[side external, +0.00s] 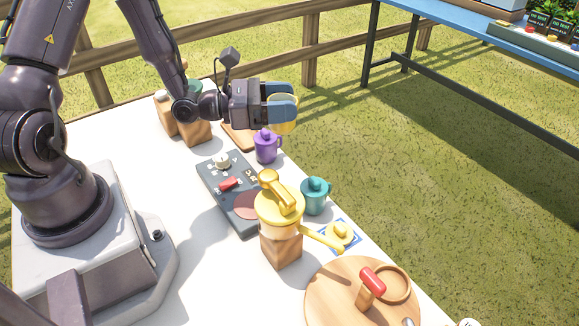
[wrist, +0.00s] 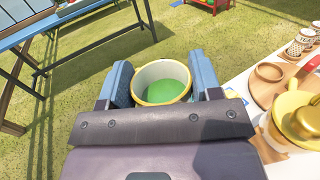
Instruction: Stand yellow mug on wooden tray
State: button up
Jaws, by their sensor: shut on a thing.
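My gripper (side external: 280,108) is shut on the yellow mug (side external: 284,128), with a blue finger on either side of it. It holds the mug in the air above the far end of the white table, near the purple mug. In the wrist view the mug (wrist: 163,82) sits between the fingers with its pale rim showing and green inside. A flat wooden board (side external: 238,138) lies on the table below my gripper, partly hidden by it and the purple mug. A round wooden board (side external: 325,296) lies at the near end; I cannot tell which is the tray.
A purple mug (side external: 265,148) and a teal mug (side external: 314,197) stand along the table's right edge. A dark panel (side external: 222,188) lies left of them. A yellow pot with a long handle (side external: 280,207) stands on a wooden block (side external: 282,248). Wooden blocks (side external: 193,128) stand behind.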

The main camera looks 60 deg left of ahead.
aim_at(293, 98)
jog(key=shift+w+d+r+y, duration=0.15)
jog(key=shift+w+r, duration=0.15)
jog(key=shift+r, duration=0.1)
jog(key=shift+w+d+r+y, duration=0.1)
jog(key=shift+w+r+y, duration=0.05)
jog(key=shift+w+r, duration=0.2)
jog(key=r, duration=0.1)
jog(key=w+r+n+y, duration=0.1)
jog(key=a+r+t+y, duration=0.1)
jog(key=r, duration=0.1)
jog(key=shift+w+n, duration=0.2)
jog(key=shift+n, duration=0.2)
notch_tip(293, 98, up, 6)
jog(key=y, duration=0.1)
jog(key=s+a+f+n+y, duration=0.1)
jog(key=a+f+n+y, duration=1)
jog(key=a+f, duration=0.8)
jog(key=shift+s+a+f+m+y, duration=0.1)
jog(key=shift+a+f+m+y, duration=0.2)
jog(key=shift+f, duration=0.8)
jog(key=shift+w+a+f+m+y, duration=0.1)
jog(key=shift+f+m+y, duration=0.3)
jog(key=shift+f, duration=0.65)
jog(key=shift+s+a+f+m+y, duration=0.1)
jog(key=shift+a+f+m+y, duration=0.2)
jog(key=shift+f, duration=0.8)
jog(key=shift+d+f, duration=0.1)
jog(key=shift+f, duration=0.25)
jog(key=shift+f, duration=0.3)
